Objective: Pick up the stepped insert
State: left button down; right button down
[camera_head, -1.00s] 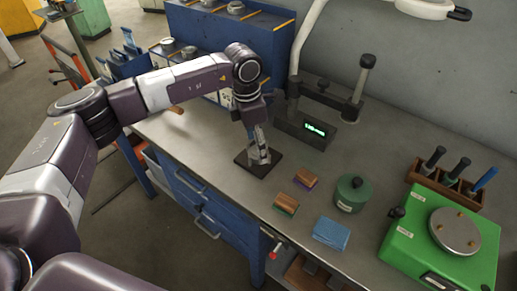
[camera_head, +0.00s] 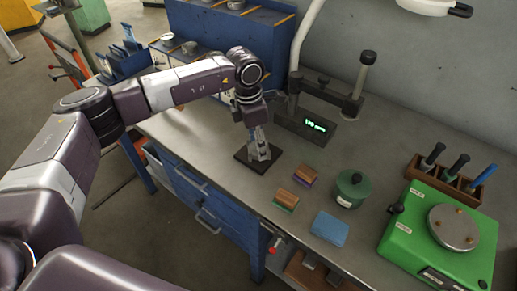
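My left gripper (camera_head: 260,143) points down over a small dark square pad (camera_head: 243,158) on the grey workbench. Its fingers reach close to the pad. A small grey metal piece, likely the stepped insert (camera_head: 265,154), shows at the fingertips, partly hidden by them. I cannot tell whether the fingers are closed on it. My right gripper is not in view.
On the workbench (camera_head: 215,140) stand a digital height gauge (camera_head: 318,125), two small wooden-backed blocks (camera_head: 286,198) (camera_head: 305,175), a green round pot (camera_head: 352,188), a blue block (camera_head: 330,228), and a green machine (camera_head: 420,235). A wooden tool rack (camera_head: 455,182) stands behind the machine.

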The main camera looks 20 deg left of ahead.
pick_arm(q)
jog(key=shift+w+r, duration=0.1)
jog(key=shift+r, duration=0.15)
jog(key=shift+r, duration=0.2)
notch_tip(320, 180, up, 19)
jog(key=b, duration=0.4)
jog(key=shift+r, duration=0.2)
